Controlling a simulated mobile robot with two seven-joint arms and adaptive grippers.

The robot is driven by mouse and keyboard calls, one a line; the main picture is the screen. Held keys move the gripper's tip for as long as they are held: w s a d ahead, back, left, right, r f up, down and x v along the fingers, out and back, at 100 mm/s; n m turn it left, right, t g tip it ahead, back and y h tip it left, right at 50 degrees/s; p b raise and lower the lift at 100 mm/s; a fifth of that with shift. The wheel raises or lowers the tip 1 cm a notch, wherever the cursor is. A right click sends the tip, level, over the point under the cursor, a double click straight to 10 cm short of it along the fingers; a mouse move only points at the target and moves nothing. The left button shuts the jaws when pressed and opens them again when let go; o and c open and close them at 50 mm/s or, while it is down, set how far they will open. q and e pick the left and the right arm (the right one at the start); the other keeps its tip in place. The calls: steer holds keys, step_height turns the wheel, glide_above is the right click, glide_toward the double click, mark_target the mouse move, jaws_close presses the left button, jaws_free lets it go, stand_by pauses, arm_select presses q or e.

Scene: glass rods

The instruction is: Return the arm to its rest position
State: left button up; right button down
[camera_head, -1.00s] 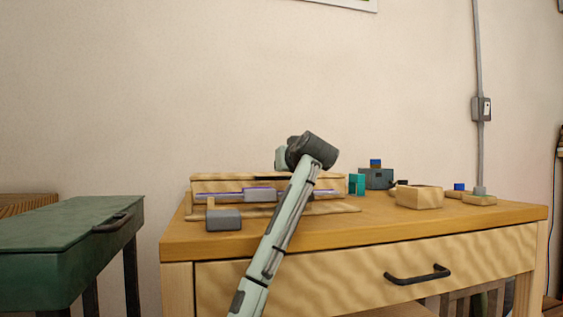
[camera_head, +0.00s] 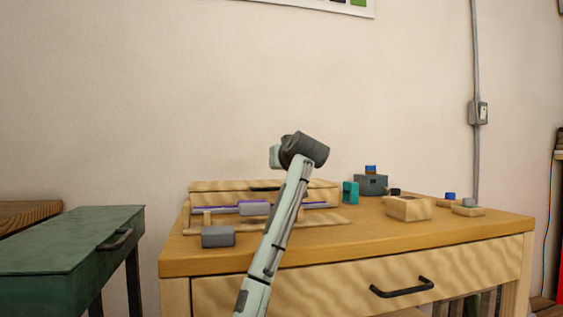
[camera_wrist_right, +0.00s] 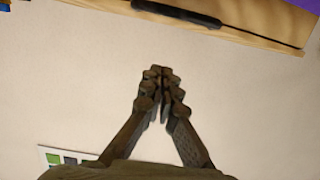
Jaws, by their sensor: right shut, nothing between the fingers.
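One pale green and dark grey arm of mine (camera_head: 280,225), which I take for the right, rises from the bottom middle of the head view in front of the table. Its dark joint (camera_head: 305,150) is above the back of the table and hides its own gripper there. In the right wrist view my right gripper (camera_wrist_right: 161,70) has its fingers together with nothing between them, against a plain wall. My left gripper is in neither view. A rod with purple parts (camera_head: 225,210) lies across a wooden stand on the table, partly hidden behind the arm.
The wooden table (camera_head: 420,245) has a drawer with a black handle (camera_head: 402,288). A grey block (camera_head: 218,237), a teal block (camera_head: 351,193), a dark box (camera_head: 370,186) and a wooden block (camera_head: 408,208) stand on it. A green cabinet (camera_head: 70,240) is at left.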

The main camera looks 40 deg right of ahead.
steer(key=s+a+f, duration=0.1)
steer(key=s, duration=0.1)
steer(key=s+a+f, duration=0.1)
steer(key=s+f, duration=0.1)
steer(key=s, duration=0.1)
steer(key=s+a+f, duration=0.2)
steer(key=shift+s, duration=0.2)
steer(key=shift+f, duration=0.1)
